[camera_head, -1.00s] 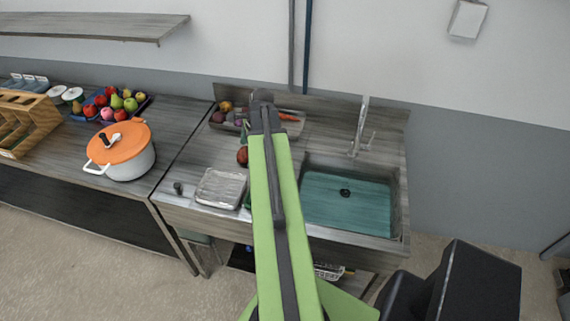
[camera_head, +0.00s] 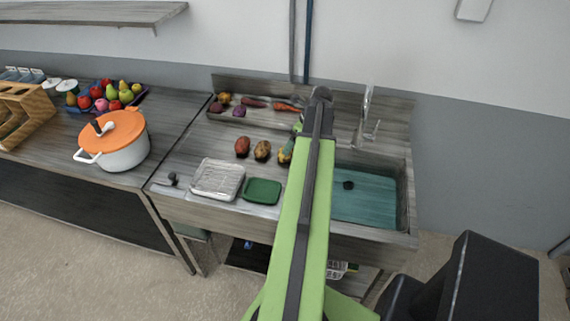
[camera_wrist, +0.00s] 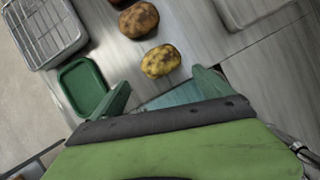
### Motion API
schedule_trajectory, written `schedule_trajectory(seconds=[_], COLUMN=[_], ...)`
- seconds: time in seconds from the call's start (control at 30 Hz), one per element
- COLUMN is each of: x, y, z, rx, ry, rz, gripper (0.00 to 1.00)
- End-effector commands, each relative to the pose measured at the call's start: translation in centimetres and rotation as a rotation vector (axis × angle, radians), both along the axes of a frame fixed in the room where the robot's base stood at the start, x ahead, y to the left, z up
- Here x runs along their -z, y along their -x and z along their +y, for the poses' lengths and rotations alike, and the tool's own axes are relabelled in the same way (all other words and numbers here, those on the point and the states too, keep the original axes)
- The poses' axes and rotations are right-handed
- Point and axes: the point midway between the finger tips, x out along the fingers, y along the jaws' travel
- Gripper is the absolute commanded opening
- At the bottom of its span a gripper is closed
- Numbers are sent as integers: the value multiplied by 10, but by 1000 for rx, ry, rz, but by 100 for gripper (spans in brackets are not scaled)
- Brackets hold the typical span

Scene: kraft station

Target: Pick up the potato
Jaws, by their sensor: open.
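A yellow-brown, speckled potato (camera_wrist: 160,61) lies on the counter just ahead of the gap between my fingertips in the wrist view, apart from them. It also shows in the head view (camera_head: 285,155), beside my arm. A browner potato-like item (camera_wrist: 138,19) lies beyond it and also shows in the head view (camera_head: 262,150). A reddish one (camera_head: 242,146) lies to the left of that. My gripper (camera_wrist: 160,91) is open and empty, its green fingers spread wide. In the head view my arm hides most of the gripper.
A wire-rack tray (camera_head: 217,180) and a green tray (camera_head: 262,191) lie in front of the row. The sink (camera_head: 370,197) is to the right. Vegetables lie in a back tray (camera_head: 268,117). An orange-lidded pot (camera_head: 120,150) stands on the left counter.

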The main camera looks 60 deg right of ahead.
Motion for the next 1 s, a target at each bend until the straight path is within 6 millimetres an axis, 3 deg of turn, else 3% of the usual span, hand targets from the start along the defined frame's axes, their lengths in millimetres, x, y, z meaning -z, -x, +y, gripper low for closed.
schedule_trajectory(seconds=[0.03,0.1,0.37,0.7,0.93,1.0], x=[22,34,38,86,83,83], y=[-5,-10,-15,-35,-36,-36], z=[-1,-1,-1,-5,-5,-5], rx=[-1,0,0,0,1,1], ry=[0,0,0,0,0,0], rz=[0,0,1,1,1,1], gripper=[90,90,90,90,90,82])
